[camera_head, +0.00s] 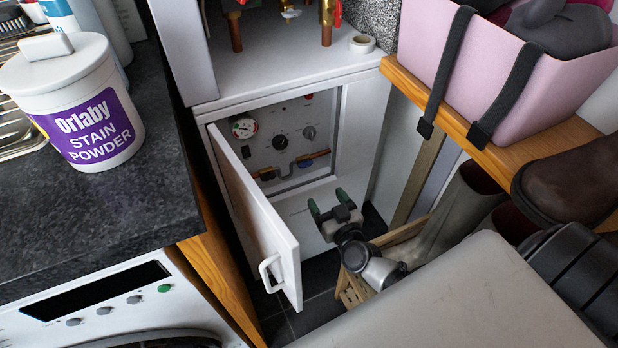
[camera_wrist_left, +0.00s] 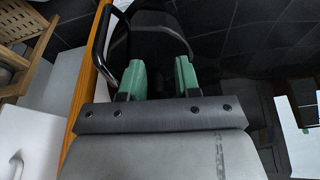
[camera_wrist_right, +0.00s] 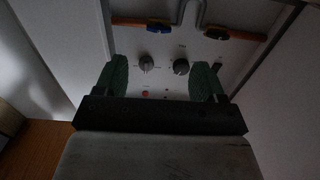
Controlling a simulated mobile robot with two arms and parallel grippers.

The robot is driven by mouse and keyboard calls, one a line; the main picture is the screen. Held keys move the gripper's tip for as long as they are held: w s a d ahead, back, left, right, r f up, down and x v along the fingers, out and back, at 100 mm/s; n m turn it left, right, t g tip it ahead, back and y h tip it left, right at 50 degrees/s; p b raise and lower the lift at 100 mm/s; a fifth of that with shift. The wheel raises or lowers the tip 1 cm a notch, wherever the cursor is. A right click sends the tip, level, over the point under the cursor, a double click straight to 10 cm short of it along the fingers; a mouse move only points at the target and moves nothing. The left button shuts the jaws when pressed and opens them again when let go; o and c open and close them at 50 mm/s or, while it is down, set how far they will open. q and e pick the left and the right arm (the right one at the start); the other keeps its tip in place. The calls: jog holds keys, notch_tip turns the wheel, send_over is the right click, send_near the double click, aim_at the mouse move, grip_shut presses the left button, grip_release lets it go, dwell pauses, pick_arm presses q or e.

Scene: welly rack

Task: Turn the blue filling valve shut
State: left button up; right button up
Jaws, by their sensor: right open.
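The blue filling valve (camera_head: 304,162) sits at the right of the pipe loop, low on the panel inside the open white cabinet. In the right wrist view, where the panel appears upside down, the blue valve (camera_wrist_right: 159,29) is at the upper left on a copper pipe. My right gripper (camera_head: 329,203) is open and empty in front of the cabinet opening, below the valve in the head view and apart from it. Its green fingers (camera_wrist_right: 160,78) also frame the panel knobs in its wrist view. My left gripper (camera_wrist_left: 159,76) is open and empty, outside the head view.
The cabinet door (camera_head: 257,215) stands open left of my right gripper. A wooden shelf (camera_head: 490,140) with a pink crate (camera_head: 545,85) and boots crowds the right. A worktop (camera_head: 95,220) fills the left.

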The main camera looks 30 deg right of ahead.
aim_at(306, 164)
pick_arm(q)
jog(key=b+v, duration=0.2)
jog(key=v, duration=0.4)
jog(key=shift+r, duration=0.35)
pick_arm(e)
jog(key=w, duration=1.1)
jog(key=shift+d+r, duration=0.2)
jog(key=shift+d, duration=0.15)
pick_arm(q)
jog(key=shift+a, duration=0.15)
pick_arm(e)
jog(key=shift+c, duration=0.4)
jog(key=c, duration=0.8)
jog(key=shift+c, duration=0.2)
